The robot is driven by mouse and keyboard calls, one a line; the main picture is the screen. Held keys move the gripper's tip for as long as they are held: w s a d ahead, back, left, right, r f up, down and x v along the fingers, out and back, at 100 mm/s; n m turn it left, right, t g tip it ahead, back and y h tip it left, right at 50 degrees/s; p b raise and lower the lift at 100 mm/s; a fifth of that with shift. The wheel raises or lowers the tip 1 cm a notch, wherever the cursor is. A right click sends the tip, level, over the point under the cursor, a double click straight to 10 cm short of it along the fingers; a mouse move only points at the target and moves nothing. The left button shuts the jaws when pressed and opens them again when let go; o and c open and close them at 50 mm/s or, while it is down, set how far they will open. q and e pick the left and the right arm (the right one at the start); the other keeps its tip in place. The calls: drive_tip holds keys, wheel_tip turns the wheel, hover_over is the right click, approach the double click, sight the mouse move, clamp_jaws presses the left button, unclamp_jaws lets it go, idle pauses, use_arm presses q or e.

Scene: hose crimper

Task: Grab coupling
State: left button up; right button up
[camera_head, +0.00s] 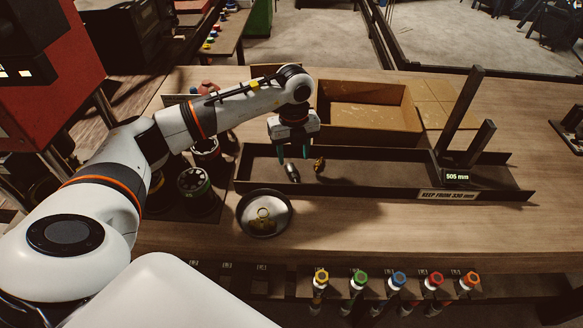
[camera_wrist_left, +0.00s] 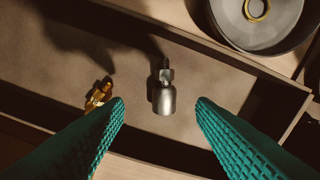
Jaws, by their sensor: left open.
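A silver coupling (camera_head: 292,172) lies in the long dark tray (camera_head: 400,187) on the wooden bench. In the left wrist view the silver coupling (camera_wrist_left: 164,92) lies between and beyond my two green fingertips, with clear space on both sides. A brass coupling (camera_head: 319,164) lies to its right in the head view; in the wrist view the brass coupling (camera_wrist_left: 98,95) is close by the left fingertip. My left gripper (camera_head: 293,152) is open and empty over the tray, and its fingers (camera_wrist_left: 160,105) point down at the silver coupling. My right gripper is not in view.
A cardboard box (camera_head: 368,113) stands behind the tray. A round metal dish (camera_head: 264,213) with a brass ring stands in front of it. An upright stop with a 505 mm display (camera_head: 457,176) is at the tray's right.

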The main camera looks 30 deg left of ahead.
sight(291, 168)
use_arm(q)
drive_tip(key=f+p, duration=0.1)
drive_tip(key=f, duration=0.2)
drive_tip(key=f+p, duration=0.1)
drive_tip(key=f, duration=0.1)
drive_tip(key=shift+s+a+p, duration=0.2)
drive_tip(key=shift+s+p, duration=0.05)
drive_tip(key=shift+p, duration=0.05)
drive_tip(key=shift+f, duration=0.25)
drive_tip(key=shift+w, duration=0.1)
drive_tip(key=c, duration=1.1)
